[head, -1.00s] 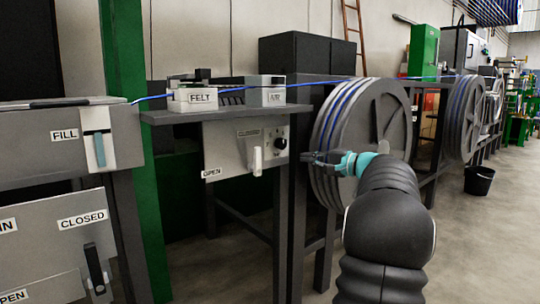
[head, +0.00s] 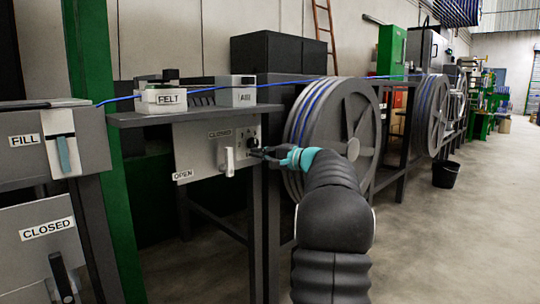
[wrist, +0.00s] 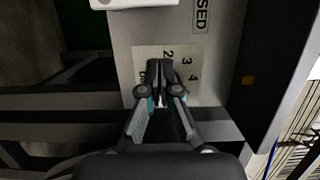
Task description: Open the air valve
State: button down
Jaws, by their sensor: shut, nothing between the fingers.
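A light grey valve panel (head: 205,155) hangs under the table, with a CLOSED label at its top and an OPEN label at its lower left. A white lever (head: 229,162) on it points down; its end shows at the top edge of the wrist view (wrist: 135,3). Right of the lever is a black knob (head: 252,142) on a numbered dial (wrist: 184,72). My gripper (head: 258,152) is shut and empty at the knob, right of the lever. Whether it touches the knob I cannot tell.
A large grey cable reel (head: 340,130) stands right of the panel, close behind my arm. A dark table leg (head: 258,230) is below my gripper. A blue cable (head: 290,83) runs above the table. The floor to the right is open, with a black bucket (head: 446,174).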

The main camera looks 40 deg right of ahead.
aim_at(226, 161)
jog(key=a, duration=0.1)
jog(key=w+a, duration=0.1)
jog(key=a, duration=0.1)
jog(key=w+a, duration=0.1)
jog(key=shift+w+a, duration=0.1)
jog(key=shift+a, duration=0.3)
jog(key=shift+b, duration=0.45)
